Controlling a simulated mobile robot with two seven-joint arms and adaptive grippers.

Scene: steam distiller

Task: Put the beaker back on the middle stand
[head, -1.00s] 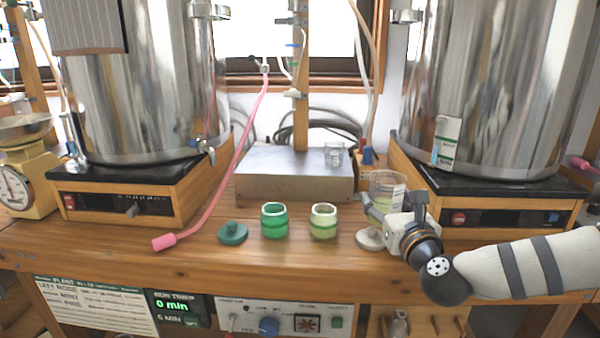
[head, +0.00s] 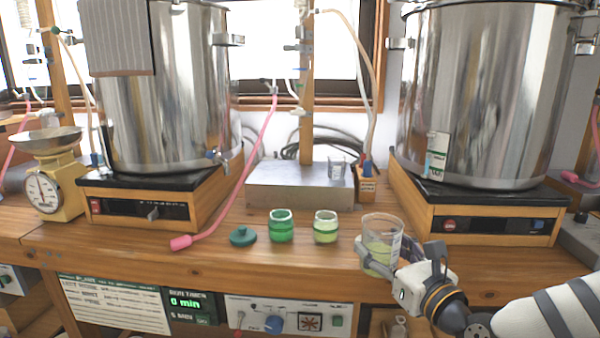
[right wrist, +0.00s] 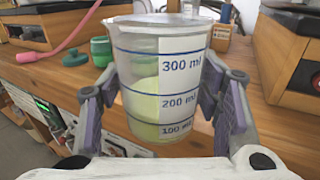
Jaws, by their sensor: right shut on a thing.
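A clear beaker (head: 382,232) with yellow-green liquid is in my right gripper (head: 396,258), in front of the right heater. In the right wrist view the beaker (right wrist: 158,75) stands roughly upright between the two fingers, which press on its sides; its liquid is around the 200 ml mark. The middle stand is a low metal box (head: 283,188) at the back centre of the bench, with a wooden post rising behind it. A small clear cup (head: 337,168) sits on its right end. My left gripper is out of view.
A green jar (head: 281,228) and a pale green jar (head: 326,229) stand in front of the metal box, with a green lid (head: 243,237) beside them. A pink hose (head: 222,215) lies to the left. Steel pots on heaters flank both sides. The box's left top is clear.

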